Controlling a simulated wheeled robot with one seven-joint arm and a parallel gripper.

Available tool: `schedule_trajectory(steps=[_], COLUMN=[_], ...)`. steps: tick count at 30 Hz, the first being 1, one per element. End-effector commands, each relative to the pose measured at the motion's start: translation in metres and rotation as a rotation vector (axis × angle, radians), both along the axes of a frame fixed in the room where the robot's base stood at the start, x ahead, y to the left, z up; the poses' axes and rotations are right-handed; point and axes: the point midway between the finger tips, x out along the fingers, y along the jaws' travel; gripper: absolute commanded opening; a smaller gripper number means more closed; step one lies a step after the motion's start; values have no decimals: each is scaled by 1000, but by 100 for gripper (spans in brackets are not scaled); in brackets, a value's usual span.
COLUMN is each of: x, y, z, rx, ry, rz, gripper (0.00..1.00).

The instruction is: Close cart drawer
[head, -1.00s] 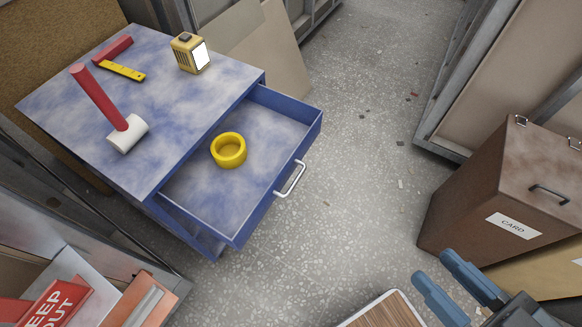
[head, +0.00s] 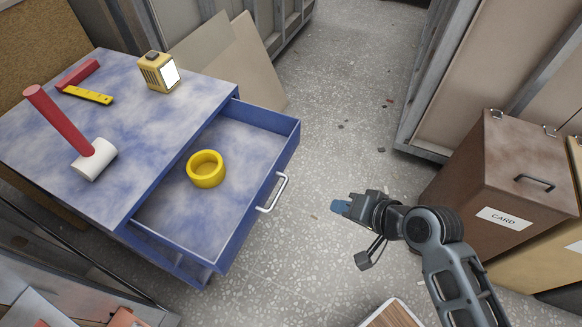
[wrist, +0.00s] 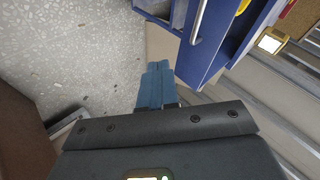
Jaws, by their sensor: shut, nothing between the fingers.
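The blue cart (head: 150,150) stands at the left in the head view, with its top drawer (head: 238,228) pulled open toward the lower right. The drawer has a silver bar handle (head: 272,193) on its front. A yellow ring-shaped roll (head: 206,169) lies inside the drawer. My gripper (head: 338,207) is to the right of the drawer front, apart from it, with its blue fingers pointing toward the handle side. In the wrist view the gripper (wrist: 155,85) is shut and empty. The drawer front (wrist: 207,50) and the handle (wrist: 198,20) show beyond it.
A mallet (head: 85,140), a red and yellow tool (head: 85,95) and a yellow box-shaped device (head: 160,72) are on the cart top. A brown card box (head: 510,180) stands at the right. Leaning panels stand behind the cart.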

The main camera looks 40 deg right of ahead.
Motion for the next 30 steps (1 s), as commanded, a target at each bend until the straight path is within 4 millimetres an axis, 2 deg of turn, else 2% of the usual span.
schedule_trajectory(steps=[1, 6, 10, 14, 20, 30], x=[19, 59, 76, 84, 93, 133], y=[-10, -32, -45, -52, -47, -24], z=[-2, 5, 15, 22, 14, -29], rx=[51, 223, 307, 348, 359, 356], ry=[9, 62, 90, 107, 113, 113], rz=[-10, -8, 5, 16, 22, 21], gripper=[0, 0, 0, 0, 0, 0])
